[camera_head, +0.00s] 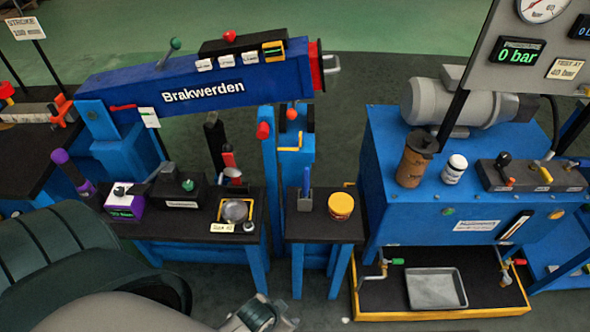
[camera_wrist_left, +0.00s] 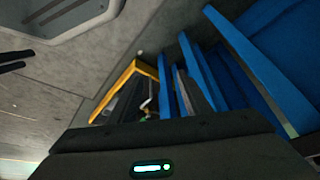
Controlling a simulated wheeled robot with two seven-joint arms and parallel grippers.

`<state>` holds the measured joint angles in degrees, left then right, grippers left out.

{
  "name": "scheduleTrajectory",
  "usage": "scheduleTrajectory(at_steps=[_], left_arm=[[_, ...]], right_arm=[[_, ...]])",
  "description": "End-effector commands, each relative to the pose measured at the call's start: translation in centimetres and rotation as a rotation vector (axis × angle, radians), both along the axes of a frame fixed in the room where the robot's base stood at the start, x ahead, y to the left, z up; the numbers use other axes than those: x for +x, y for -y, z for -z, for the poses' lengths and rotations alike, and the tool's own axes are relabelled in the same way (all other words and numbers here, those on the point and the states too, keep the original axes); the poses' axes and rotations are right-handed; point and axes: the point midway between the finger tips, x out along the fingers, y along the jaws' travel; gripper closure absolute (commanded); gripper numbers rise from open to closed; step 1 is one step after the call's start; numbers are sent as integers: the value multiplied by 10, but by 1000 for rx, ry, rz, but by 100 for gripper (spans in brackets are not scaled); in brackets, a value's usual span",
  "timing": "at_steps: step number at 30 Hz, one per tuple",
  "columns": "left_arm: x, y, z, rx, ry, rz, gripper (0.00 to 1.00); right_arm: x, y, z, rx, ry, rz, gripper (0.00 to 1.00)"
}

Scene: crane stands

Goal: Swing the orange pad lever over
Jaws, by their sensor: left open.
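An orange lever (camera_head: 62,110) stands on the bench at the far left of the head view, beside the left end of the blue crane arm. It looks tilted; whether it is the orange pad lever I cannot tell for certain. My left arm fills the lower left of the head view, and my left gripper (camera_head: 262,316) is cut off at the bottom edge, low in front of the small tables and well away from the lever. It is open and appears empty. The left wrist view shows floor and blue legs, not the lever. My right gripper is out of view.
The blue crane arm (camera_head: 205,88) spans the back left. Two small black-topped tables stand mid-front, one with a yellow jar (camera_head: 341,206). A blue pump cabinet (camera_head: 385,150) and yellow-rimmed drip tray (camera_head: 440,314) stand right. Floor in front is clear.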

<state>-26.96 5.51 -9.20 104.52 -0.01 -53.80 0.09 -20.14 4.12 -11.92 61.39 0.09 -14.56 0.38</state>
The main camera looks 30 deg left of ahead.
Motion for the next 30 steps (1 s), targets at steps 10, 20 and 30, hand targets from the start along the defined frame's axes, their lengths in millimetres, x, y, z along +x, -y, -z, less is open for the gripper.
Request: scheduleTrajectory(at_steps=[10, 20, 30], left_arm=[[12, -22, -116, 78, 31, -11, 56], [74, -86, -217, 364, 254, -47, 56], [163, -146, -312, 857, 539, 3, 56]], right_arm=[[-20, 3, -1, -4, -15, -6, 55], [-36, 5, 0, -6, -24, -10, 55], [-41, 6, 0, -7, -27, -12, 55]])
